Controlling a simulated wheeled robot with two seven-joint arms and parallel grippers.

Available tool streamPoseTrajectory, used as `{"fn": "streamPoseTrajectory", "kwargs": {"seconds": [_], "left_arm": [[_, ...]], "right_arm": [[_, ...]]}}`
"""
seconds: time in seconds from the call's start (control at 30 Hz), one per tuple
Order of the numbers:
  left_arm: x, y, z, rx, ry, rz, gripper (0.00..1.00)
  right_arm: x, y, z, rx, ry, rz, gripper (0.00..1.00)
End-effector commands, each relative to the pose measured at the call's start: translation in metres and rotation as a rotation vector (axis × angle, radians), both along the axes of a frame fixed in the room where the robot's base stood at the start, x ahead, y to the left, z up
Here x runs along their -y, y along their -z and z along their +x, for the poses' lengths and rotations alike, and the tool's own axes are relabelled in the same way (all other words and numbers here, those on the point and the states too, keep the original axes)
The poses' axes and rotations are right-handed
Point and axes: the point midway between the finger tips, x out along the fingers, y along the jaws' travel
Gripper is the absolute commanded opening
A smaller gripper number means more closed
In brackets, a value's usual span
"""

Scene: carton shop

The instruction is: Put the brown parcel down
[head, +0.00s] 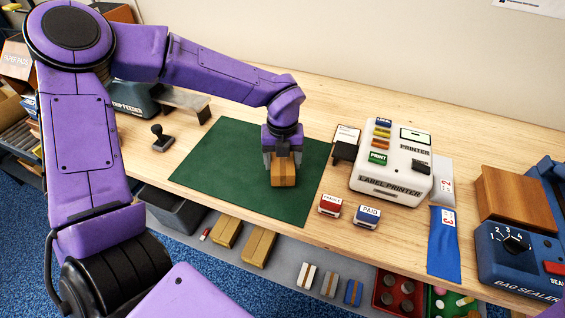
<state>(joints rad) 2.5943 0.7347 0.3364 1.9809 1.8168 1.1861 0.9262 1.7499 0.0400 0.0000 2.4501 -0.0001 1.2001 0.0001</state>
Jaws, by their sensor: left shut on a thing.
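The brown parcel (284,175) is a small box with a lighter tape strip on it. It is at the right part of the green mat (220,176) on the wooden table. My left gripper (283,160) points down from above and is shut on the parcel's upper part. The view does not show clearly whether the parcel's underside touches the mat. My right gripper is not in view.
A label printer (392,165) stands right of the mat, with a red stamp block (330,206) and a blue one (367,216) before it. A black stamp (162,138) is left. A blue bag sealer (522,245) stands far right. The mat's left part is clear.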

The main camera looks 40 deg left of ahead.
Motion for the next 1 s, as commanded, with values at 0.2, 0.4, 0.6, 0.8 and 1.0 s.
{"fn": "streamPoseTrajectory", "kwargs": {"seconds": [0.2,0.4,0.6,0.8,1.0], "left_arm": [[0.002,0.025,-0.002,-0.003,0.003,-0.001,0.3],[0.002,0.025,-0.002,-0.002,0.002,0.0,0.3],[0.002,0.028,-0.002,-0.003,0.002,-0.001,0.94],[0.002,0.027,-0.002,-0.003,0.002,-0.001,0.94],[0.002,0.015,-0.001,0.002,0.002,-0.001,0.94]], "right_arm": [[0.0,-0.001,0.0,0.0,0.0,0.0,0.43],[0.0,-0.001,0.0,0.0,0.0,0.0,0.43],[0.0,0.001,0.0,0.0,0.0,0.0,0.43],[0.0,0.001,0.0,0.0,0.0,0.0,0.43],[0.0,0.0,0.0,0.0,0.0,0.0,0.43]]}}
